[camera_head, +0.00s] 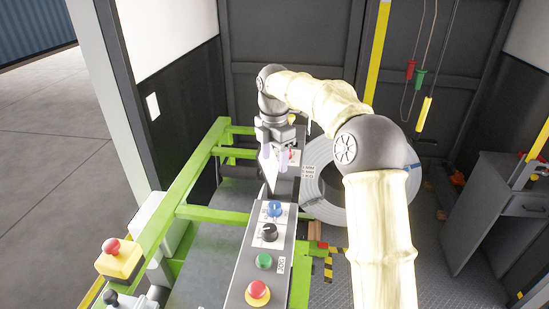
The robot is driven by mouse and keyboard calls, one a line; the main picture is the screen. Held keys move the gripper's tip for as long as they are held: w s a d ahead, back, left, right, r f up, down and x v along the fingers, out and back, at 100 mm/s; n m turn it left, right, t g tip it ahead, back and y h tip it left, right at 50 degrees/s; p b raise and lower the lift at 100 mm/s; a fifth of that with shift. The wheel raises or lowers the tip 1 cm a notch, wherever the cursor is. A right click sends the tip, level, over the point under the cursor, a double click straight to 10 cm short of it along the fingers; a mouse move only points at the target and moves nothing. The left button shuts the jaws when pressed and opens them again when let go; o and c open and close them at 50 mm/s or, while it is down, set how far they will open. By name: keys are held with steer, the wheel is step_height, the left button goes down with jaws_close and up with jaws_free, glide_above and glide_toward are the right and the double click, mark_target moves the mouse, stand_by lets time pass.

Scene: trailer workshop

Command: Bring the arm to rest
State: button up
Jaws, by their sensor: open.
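My arm comes in from the lower right, arches up and bends down to the left. My gripper (275,165) points downward at its end, above the far part of a grey control panel (240,272). The jaws are open, and I see nothing held between them. The panel carries a blue knob (274,209), a black knob (269,232), a green button (264,261) and a red button on a yellow base (257,291). I cannot tell whether the fingertips touch the panel. My gripper hides part of its far end.
A green frame (190,176) surrounds the panel. A yellow box with a red button (119,260) is at the left. A large grey coil (325,200) stands behind my arm. A dark cabinet (490,215) is at the right. Coloured handles (420,79) hang on cords at the back.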

stand_by(0.3)
steer(key=s+d+f+m+t+b, duration=0.1)
steer(key=s+d+f+m, duration=0.3)
steer(key=s+m, duration=0.4)
steer(key=s+d+f+m+b, duration=0.1)
steer(key=s+d+f+m, duration=0.3)
steer(key=s+f+m, duration=0.3)
steer(key=s+d+f+m+t+b, duration=0.1)
steer(key=s+d+f+m, duration=0.3)
steer(key=s+m, duration=0.6)
steer(key=shift+s+d+f+t+b, duration=0.15)
steer(key=shift+s+f+t+b, duration=0.15)
steer(key=shift+s+f+b, duration=0.5)
